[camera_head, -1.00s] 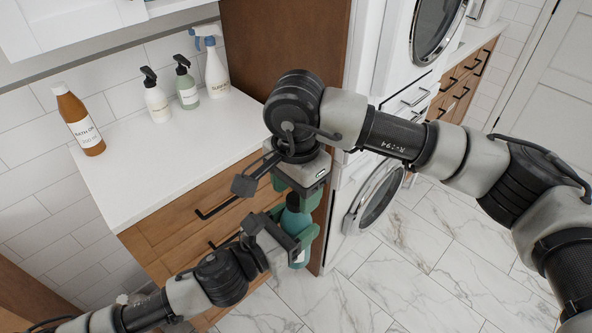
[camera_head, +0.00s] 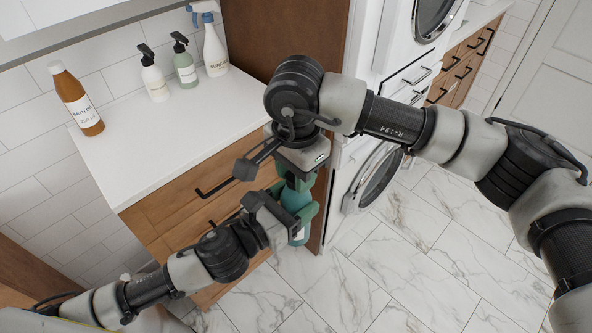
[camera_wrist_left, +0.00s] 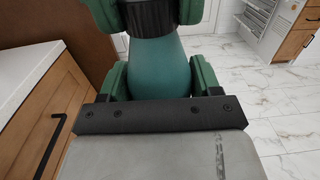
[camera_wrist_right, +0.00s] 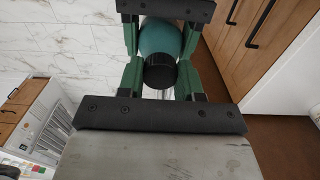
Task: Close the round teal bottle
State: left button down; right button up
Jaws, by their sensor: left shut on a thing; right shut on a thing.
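The round teal bottle (camera_head: 296,200) is upright in front of the wooden cabinet. My left gripper (camera_head: 301,217) is shut on its body from the side, and the teal body fills the gap between the green fingers in the left wrist view (camera_wrist_left: 158,68). A black ribbed cap (camera_wrist_left: 150,18) sits at the bottle's top, apparently touching it. My right gripper (camera_head: 297,184) is above the left one, pointing down, shut on the cap. The cap also shows between its fingers in the right wrist view (camera_wrist_right: 160,73). Whether the cap is screwed tight cannot be told.
A white counter (camera_head: 150,135) holds an amber bottle (camera_head: 77,100), a white pump bottle (camera_head: 155,80), a green pump bottle (camera_head: 186,66) and a spray bottle (camera_head: 214,48). Drawers with black handles lie close behind my grippers. The marble floor (camera_head: 400,270) is clear to the right.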

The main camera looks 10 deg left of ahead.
jog(key=o, duration=1.1)
notch_tip(320, 180, up, 12)
jog(key=shift+r, duration=0.1)
